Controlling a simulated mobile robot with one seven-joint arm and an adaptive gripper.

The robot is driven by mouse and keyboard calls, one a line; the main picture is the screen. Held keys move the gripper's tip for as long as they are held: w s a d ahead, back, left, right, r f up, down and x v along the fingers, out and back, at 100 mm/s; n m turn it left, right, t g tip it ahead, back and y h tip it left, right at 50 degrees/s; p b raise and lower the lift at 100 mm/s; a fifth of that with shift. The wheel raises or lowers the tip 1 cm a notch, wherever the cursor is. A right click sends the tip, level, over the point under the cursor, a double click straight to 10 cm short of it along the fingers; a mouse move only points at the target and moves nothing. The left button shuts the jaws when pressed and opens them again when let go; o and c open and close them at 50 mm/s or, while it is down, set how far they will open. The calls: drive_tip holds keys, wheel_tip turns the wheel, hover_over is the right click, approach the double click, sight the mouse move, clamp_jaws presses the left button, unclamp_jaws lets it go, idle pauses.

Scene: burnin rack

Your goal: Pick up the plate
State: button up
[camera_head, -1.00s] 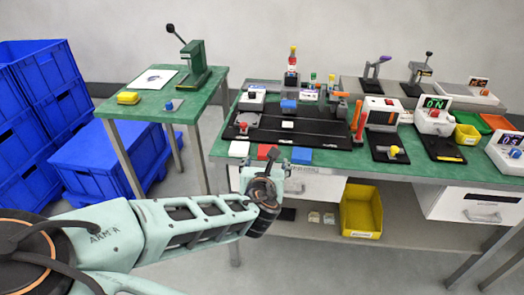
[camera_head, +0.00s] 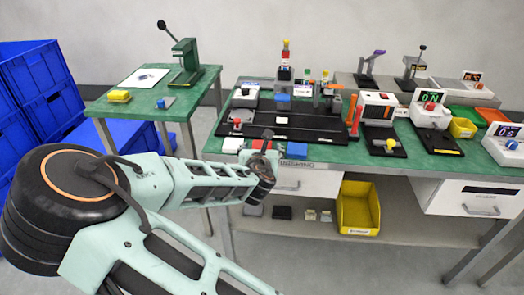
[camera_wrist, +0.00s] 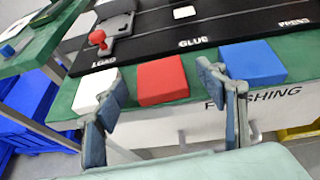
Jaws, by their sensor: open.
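Three flat square blocks lie in a row along the front edge of the green bench: a white one (camera_wrist: 97,90), a red one (camera_wrist: 162,80) and a blue one (camera_wrist: 252,63). Which one is the plate I cannot tell. A small white piece (camera_wrist: 184,12) also lies on the black board behind. My gripper (camera_wrist: 161,78) is open and empty, its fingers pointing towards the row. In the wrist view the red block shows between the fingers, the left finger overlapping the white block. In the head view my gripper (camera_head: 266,145) is at the bench's front edge and partly hides the red block.
The black board (camera_head: 280,128) marked LOAD, GLUE and PRESS lies behind the blocks, with a red-knobbed fixture (camera_wrist: 98,38) at its left. Several devices stand at the right. A yellow bin (camera_head: 357,208) sits on the lower shelf. A smaller green table (camera_head: 150,104) stands left.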

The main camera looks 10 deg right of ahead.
drive_tip(key=shift+w+d+f, duration=0.15)
drive_tip(key=shift+w+f, duration=0.1)
drive_tip(key=shift+w, duration=0.35)
drive_tip(key=shift+c, duration=0.3)
drive_tip(key=c, duration=1.2)
